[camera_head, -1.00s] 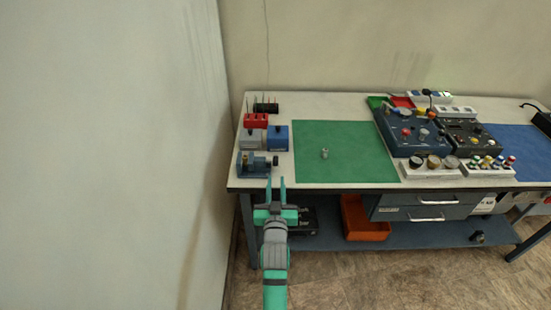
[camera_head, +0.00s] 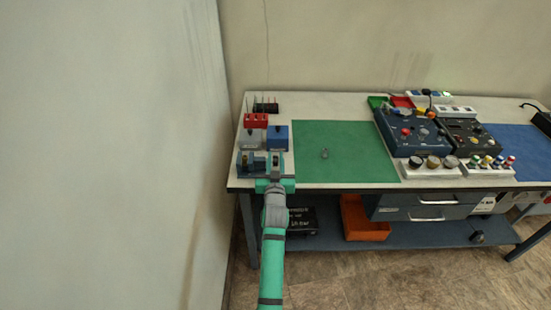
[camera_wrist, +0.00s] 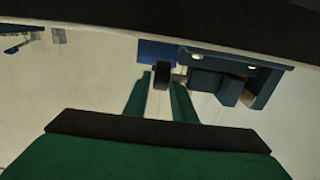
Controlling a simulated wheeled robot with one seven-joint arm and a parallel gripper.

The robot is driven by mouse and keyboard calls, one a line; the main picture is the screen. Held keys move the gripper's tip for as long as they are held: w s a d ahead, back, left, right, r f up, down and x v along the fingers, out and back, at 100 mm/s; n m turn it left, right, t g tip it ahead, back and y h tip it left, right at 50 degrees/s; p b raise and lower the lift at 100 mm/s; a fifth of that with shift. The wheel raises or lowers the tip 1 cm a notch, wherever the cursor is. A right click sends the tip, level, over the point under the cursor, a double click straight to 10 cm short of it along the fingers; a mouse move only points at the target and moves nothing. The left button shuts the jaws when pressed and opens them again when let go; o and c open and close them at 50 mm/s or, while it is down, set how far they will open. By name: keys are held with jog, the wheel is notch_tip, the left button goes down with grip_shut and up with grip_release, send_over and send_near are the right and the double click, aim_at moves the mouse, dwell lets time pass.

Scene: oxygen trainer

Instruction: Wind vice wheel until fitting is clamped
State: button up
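The small blue vice (camera_head: 246,166) sits at the bench's front left corner. It also shows in the wrist view (camera_wrist: 215,80), with its dark wheel (camera_wrist: 161,76) on its side. A brass-coloured piece (camera_head: 259,160) shows at the vice; I cannot tell if it is the fitting or how tightly it is held. My gripper (camera_wrist: 160,82) is open, with one finger on either side of the wheel near the tips. I cannot tell whether the fingers touch it. In the head view my gripper (camera_head: 275,161) largely hides the wheel.
A blue box (camera_head: 278,137) and a grey box (camera_head: 252,140) stand behind the vice. Control panels (camera_head: 412,132) stand further right. The wall (camera_head: 190,120) is close on the left.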

jog(key=shift+w, duration=0.25)
grip_shut()
jog(key=shift+r+g, duration=0.1)
jog(key=shift+g, duration=0.3)
jog(key=shift+w+g, duration=0.15)
jog(key=shift+g, duration=0.35)
jog(key=g, duration=0.2)
jog(key=shift+w+g, duration=0.2)
jog(key=shift+g, duration=0.2)
jog(key=shift+w+f+g, duration=0.1)
jog(key=shift+f+g, duration=0.1)
jog(key=shift+g, duration=1)
jog(key=shift+d, duration=0.1)
